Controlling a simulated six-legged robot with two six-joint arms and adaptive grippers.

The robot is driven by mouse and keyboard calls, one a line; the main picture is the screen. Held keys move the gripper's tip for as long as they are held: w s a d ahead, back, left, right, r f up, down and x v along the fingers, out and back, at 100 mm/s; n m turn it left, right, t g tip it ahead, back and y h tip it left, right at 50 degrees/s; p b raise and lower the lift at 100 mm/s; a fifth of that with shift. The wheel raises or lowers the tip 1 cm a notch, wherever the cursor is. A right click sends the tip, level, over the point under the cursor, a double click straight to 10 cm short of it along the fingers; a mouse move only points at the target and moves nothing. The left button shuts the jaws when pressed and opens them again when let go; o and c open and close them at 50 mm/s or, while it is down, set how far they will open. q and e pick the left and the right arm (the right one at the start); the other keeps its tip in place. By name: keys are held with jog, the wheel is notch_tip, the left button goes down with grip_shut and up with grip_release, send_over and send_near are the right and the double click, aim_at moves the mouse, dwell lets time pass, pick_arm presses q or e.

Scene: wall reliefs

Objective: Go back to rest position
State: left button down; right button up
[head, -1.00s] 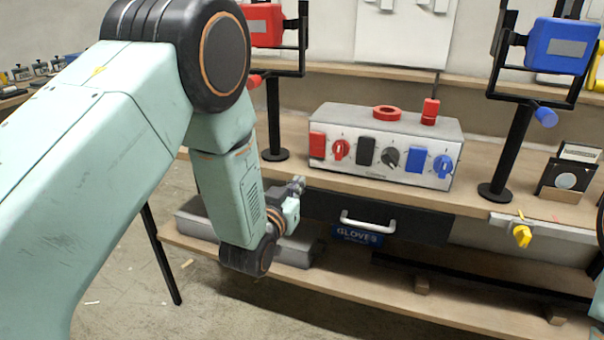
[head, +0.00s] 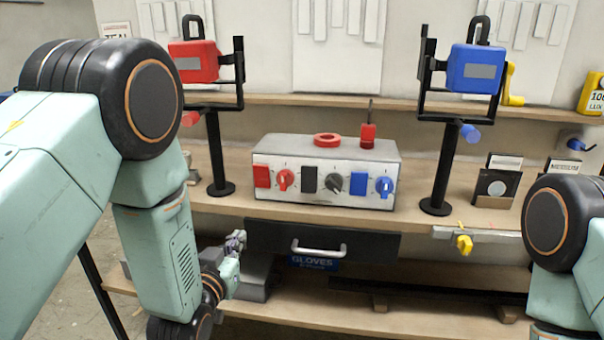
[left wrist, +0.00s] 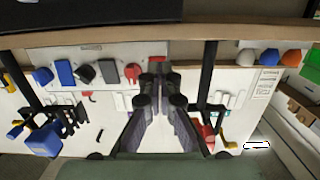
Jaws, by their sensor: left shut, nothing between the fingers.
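My left gripper (head: 236,240) shows small in the head view, below the bench's front edge and left of the drawer. In the left wrist view my left gripper (left wrist: 158,72) has its fingers together, with nothing between them. It is clear of the panel box and the drawer. My left arm fills the left side of the head view. My right arm shows at the right edge, and its gripper is out of the picture.
A panel box (head: 323,191) with red, black and blue knobs stands on the wooden bench (head: 285,216). A drawer with a white handle (head: 319,249) is under it. A red box (head: 196,62) and a blue box (head: 476,69) are on black stands. A yellow valve (head: 464,245) sits at the bench's edge.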

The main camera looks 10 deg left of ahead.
pick_arm(q)
jog(key=s+a+f+g, duration=0.1)
jog(key=s+f+g, duration=0.7)
jog(key=s+f, duration=0.55)
jog(key=s+f+g, duration=0.4)
jog(key=s+f, duration=0.2)
jog(key=s, duration=0.6)
jog(key=s+a+f+g, duration=0.1)
jog(key=s+f+g, duration=0.3)
jog(key=s, duration=0.9)
jog(key=shift+s+a+f+n+g, duration=0.2)
jog(key=shift+f+n+g, duration=0.2)
jog(key=shift+f, duration=0.45)
